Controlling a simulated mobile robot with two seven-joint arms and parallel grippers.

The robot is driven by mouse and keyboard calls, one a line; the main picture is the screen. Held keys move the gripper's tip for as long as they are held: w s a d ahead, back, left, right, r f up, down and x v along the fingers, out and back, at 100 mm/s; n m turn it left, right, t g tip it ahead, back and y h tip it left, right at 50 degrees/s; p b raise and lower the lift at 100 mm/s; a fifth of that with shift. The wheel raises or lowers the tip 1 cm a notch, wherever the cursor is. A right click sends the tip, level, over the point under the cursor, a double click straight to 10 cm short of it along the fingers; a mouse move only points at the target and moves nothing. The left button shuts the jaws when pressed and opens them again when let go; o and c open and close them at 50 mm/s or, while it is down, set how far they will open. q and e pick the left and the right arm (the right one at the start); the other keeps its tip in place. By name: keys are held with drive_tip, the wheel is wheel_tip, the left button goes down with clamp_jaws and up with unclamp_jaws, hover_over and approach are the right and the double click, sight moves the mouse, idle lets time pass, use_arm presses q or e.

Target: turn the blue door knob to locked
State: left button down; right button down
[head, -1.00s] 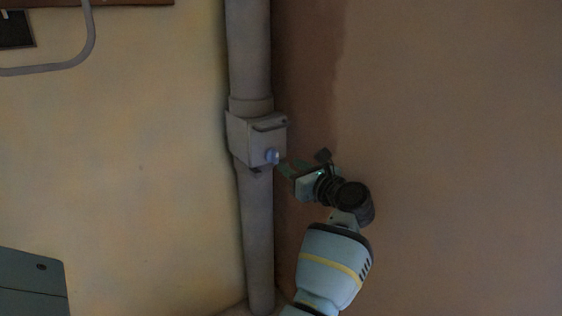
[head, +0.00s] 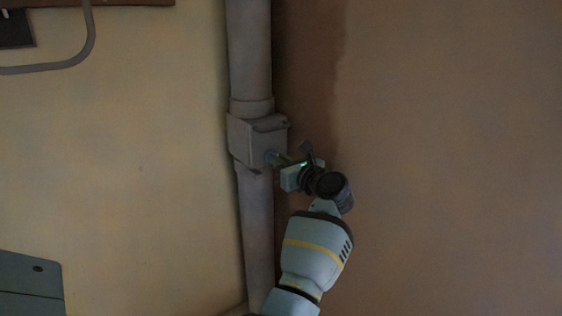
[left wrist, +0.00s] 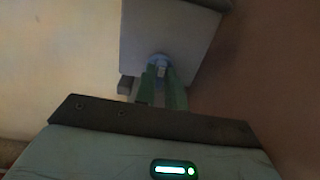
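The blue door knob (head: 271,155) sits low on the front of a small grey box (head: 245,140) fixed on a vertical pipe. My left gripper (head: 277,158) reaches it from the right, and its fingers cover much of the knob in the head view. In the left wrist view the knob (left wrist: 160,64) shows between the tips of the two green fingers (left wrist: 160,73), which are close together and appear shut on it. Which way the knob is turned cannot be read. My right gripper is not in view.
The grey pipe (head: 250,55) runs above and below the box, along the corner of two plaster walls. A grey-blue cabinet (head: 30,290) stands at lower left. The right wall is bare.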

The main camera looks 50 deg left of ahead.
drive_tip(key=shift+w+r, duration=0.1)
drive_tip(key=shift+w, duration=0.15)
use_arm(q)
drive_tip(key=m+p, duration=0.4)
drive_tip(key=m, duration=0.2)
drive_tip(key=m+p, duration=0.3)
drive_tip(key=m, duration=0.3)
drive_tip(key=m+p, duration=0.4)
drive_tip(key=m, duration=0.1)
drive_tip(key=shift+w+f+m+p, duration=0.15)
drive_tip(key=shift+f+m+p, duration=0.15)
drive_tip(key=shift+m, duration=0.1)
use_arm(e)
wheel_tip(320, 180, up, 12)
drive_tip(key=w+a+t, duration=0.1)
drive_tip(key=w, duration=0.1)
